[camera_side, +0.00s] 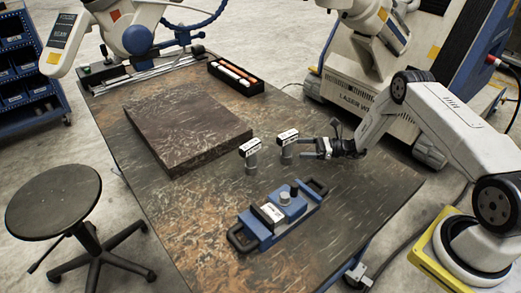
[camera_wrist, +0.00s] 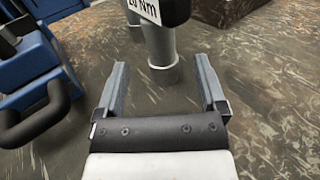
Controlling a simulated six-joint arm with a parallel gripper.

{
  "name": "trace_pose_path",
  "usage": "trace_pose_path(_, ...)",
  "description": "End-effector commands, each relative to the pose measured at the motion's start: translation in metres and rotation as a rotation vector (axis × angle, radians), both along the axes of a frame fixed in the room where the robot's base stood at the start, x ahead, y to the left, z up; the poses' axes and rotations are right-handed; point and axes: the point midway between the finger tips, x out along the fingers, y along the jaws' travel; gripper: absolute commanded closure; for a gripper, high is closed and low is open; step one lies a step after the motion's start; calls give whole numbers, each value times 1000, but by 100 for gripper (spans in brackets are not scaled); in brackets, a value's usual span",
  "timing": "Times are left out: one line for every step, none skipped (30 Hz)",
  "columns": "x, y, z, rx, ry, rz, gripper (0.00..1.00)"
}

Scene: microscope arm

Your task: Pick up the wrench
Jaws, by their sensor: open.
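Two upright tools with grey shafts and white-labelled dark heads stand on the table; they look like T-shaped torque wrenches. The right one (camera_side: 287,145) is nearer my gripper (camera_side: 310,149), and the left one (camera_side: 251,154) is farther away. In the wrist view, one wrench (camera_wrist: 162,42) stands straight ahead, labelled with a number ending in "Nm"; the top of its head is cut off. My gripper (camera_wrist: 160,68) is open and empty, its fingertips pointing at the shaft, one on each side of it in the picture. Whether the shaft is between them in depth I cannot tell.
A blue device with black handles (camera_side: 278,212) lies in front of the wrenches; it fills the left of the wrist view (camera_wrist: 35,70). A thick brown plate (camera_side: 185,122) lies behind left. A black tray (camera_side: 236,78) is at the back. Bare table lies to the right.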

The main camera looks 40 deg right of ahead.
Motion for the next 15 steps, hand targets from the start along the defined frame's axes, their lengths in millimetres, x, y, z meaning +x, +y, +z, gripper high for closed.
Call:
trace_pose_path(1,1,0,0,0,1,10)
trace_pose_path(1,2,0,-1,1,2,10)
trace_pose_path(3,4,0,-1,0,3,10)
trace_pose_path(4,6,0,-1,0,3,10)
trace_pose_path(6,8,0,-1,0,4,10)
trace_pose_path(8,10,0,-1,0,3,10)
trace_pose_path(9,12,0,-1,0,3,10)
trace_pose_path(11,14,0,-1,0,3,10)
trace_pose_path(13,17,0,-1,0,4,10)
trace_pose_path(14,19,0,-1,0,4,10)
trace_pose_path(15,20,0,-1,0,4,10)
trace_pose_path(16,20,0,-1,0,3,10)
trace_pose_path(16,21,0,-1,0,2,10)
trace_pose_path(16,21,0,-1,0,2,10)
trace_pose_path(16,21,0,-1,0,1,10)
